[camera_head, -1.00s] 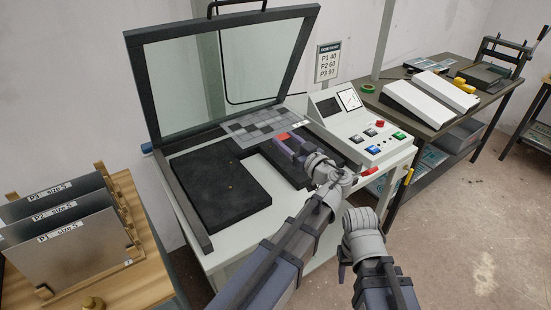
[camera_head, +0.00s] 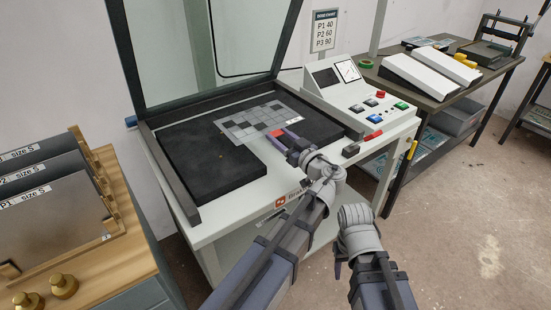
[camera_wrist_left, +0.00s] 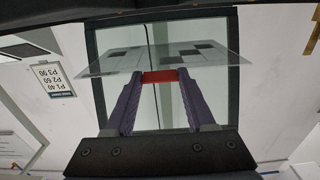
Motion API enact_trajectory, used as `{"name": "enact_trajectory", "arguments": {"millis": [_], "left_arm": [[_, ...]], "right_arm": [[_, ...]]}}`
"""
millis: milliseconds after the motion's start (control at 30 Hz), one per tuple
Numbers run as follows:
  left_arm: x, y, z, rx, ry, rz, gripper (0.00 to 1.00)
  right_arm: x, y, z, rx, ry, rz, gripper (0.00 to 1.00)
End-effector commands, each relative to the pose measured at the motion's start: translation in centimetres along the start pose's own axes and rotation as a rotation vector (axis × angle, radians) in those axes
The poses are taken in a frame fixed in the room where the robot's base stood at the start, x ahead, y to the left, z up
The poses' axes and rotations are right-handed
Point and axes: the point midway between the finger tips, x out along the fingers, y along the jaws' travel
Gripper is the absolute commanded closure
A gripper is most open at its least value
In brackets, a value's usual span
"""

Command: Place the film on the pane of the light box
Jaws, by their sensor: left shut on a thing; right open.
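The film (camera_head: 240,126) is a thin see-through sheet with a grey checker pattern and a red tab (camera_head: 277,133) at its near edge. My left gripper (camera_head: 284,142) is shut on this tab, and the film extends out over the black bed of the lidded box (camera_head: 190,226). I cannot tell whether the film touches the bed. In the left wrist view the film (camera_wrist_left: 120,62) spreads out beyond the finger tips (camera_wrist_left: 159,80), with the raised lid behind it. The lid's clear pane (camera_head: 172,50) stands open, tilted back. My right gripper (camera_head: 338,262) is open and empty, right of the box front.
The control panel (camera_head: 365,108) with coloured buttons adjoins the box on the right. Plates (camera_head: 50,225) stand in a wooden rack at left, near brass knobs (camera_head: 62,286). A dark side table (camera_head: 440,68) holds white sloped units. Floor at right is clear.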

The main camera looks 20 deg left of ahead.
Motion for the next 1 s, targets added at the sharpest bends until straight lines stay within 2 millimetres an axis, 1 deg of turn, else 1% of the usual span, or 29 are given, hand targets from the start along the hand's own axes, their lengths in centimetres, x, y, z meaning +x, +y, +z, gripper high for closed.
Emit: {"name": "enact_trajectory", "arguments": {"millis": [33,100,200,467,567,700,800,1000], "left_arm": [[0.0,0.0,1.7,0.000,0.000,0.000,0.98],[0.0,0.0,2.8,0.000,0.000,0.000,0.98],[0.0,0.0,3.9,0.000,0.000,0.000,0.98],[0.0,0.0,4.2,0.000,0.000,0.000,0.98],[0.0,0.0,5.0,0.000,0.000,0.000,0.98],[0.0,0.0,6.9,0.000,0.000,0.000,0.98],[0.0,0.0,7.8,0.000,0.000,0.000,0.98],[0.0,0.0,7.7,0.000,0.000,0.000,0.98]], "right_arm": [[1.7,-0.2,-0.1,0.000,0.000,0.000,0.50],[2.8,-0.3,-0.2,0.000,0.000,0.000,0.50],[3.9,-0.4,-0.2,0.000,0.000,0.000,0.50],[4.2,-0.4,-0.2,0.000,0.000,0.000,0.50],[5.0,-0.5,-0.3,0.000,0.000,0.000,0.50],[6.8,-0.7,-0.4,0.000,0.000,0.000,0.50],[7.8,-0.8,-0.5,0.000,0.000,0.000,0.50],[7.6,-0.7,-0.5,0.000,0.000,0.000,0.50]]}}
